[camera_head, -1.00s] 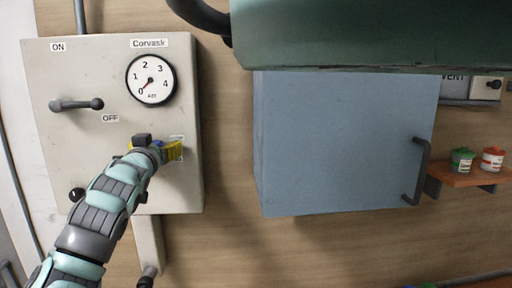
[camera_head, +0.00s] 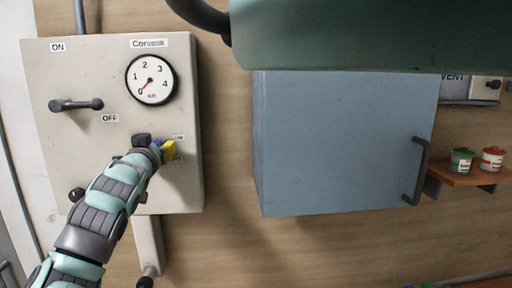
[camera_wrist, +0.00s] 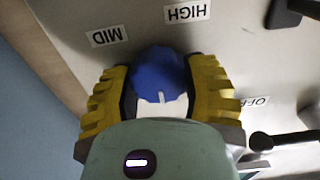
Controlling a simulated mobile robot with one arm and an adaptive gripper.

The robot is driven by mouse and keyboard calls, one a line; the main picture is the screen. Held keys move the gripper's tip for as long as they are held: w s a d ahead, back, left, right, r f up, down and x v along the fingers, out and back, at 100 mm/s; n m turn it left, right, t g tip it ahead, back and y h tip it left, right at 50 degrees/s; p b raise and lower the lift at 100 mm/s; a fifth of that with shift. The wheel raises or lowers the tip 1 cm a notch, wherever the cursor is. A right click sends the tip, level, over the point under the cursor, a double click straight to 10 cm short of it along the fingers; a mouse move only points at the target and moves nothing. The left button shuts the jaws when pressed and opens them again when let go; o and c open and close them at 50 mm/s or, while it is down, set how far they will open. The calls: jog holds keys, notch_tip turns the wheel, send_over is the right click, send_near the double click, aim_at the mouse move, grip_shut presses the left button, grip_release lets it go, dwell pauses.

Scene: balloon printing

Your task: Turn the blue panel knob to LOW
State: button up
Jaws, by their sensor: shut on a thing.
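The blue panel knob (camera_wrist: 158,75) sits on the grey panel (camera_wrist: 235,35) in the wrist view. I see no LOW label; my gripper covers the area below the knob. My gripper (camera_wrist: 160,92) has its yellow fingers shut on the knob from both sides. In the head view my gripper (camera_head: 165,151) is at the panel's lower right.
The panel has a dial gauge (camera_head: 150,80), an ON/OFF lever (camera_head: 77,105) and a small black knob (camera_head: 76,195). A blue-grey cabinet (camera_head: 340,140) stands to the right. A shelf (camera_head: 465,176) with small jars is farther right.

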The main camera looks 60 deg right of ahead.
jog(key=shift+f+b, duration=0.15)
jog(key=shift+b, duration=0.35)
jog(key=b, duration=0.4)
jog(key=shift+f+m, duration=0.25)
jog(key=shift+m, duration=0.05)
jog(key=b, duration=0.3)
jog(key=shift+m, duration=0.3)
jog(key=shift+b, duration=1)
jog(key=m+b, duration=0.2)
jog(key=b, duration=0.3)
jog(key=shift+r, duration=0.1)
jog(key=m+b, duration=0.3)
jog(key=shift+s+d+m, duration=0.1)
jog(key=shift+m, duration=0.3)
jog(key=shift+m+b, duration=1.2)
jog(key=shift+m, duration=1.1)
jog(key=shift+d, duration=0.1)
